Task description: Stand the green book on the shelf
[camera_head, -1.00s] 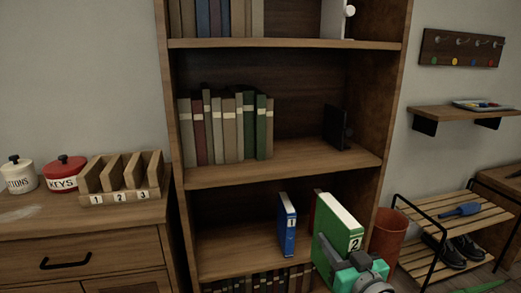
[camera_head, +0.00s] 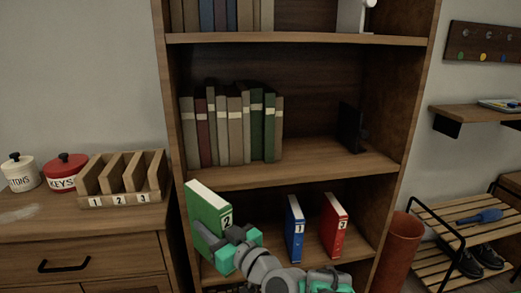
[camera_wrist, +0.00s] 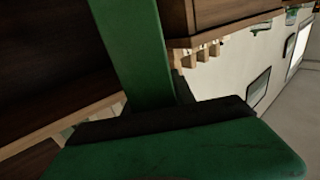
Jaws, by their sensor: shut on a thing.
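The green book (camera_head: 207,208), with a white page block and a label 2, is held upright and slightly tilted in front of the bookcase's left side. My gripper (camera_head: 236,250) is shut on its lower part. The lower shelf (camera_head: 265,250) behind it carries a blue book (camera_head: 294,228) labelled 1 and a red book (camera_head: 333,226) labelled 3, both upright and apart. The book hides the left part of this shelf. In the wrist view, green surfaces cross the middle and bottom; I cannot tell which belong to the book.
The middle shelf (camera_head: 300,172) holds a row of books (camera_head: 235,127) at left and a black bookend (camera_head: 350,127) at right, with free room between. A cabinet with a numbered wooden sorter (camera_head: 125,180) stands left. A reddish bin (camera_head: 398,250) and shoe rack (camera_head: 470,235) stand right.

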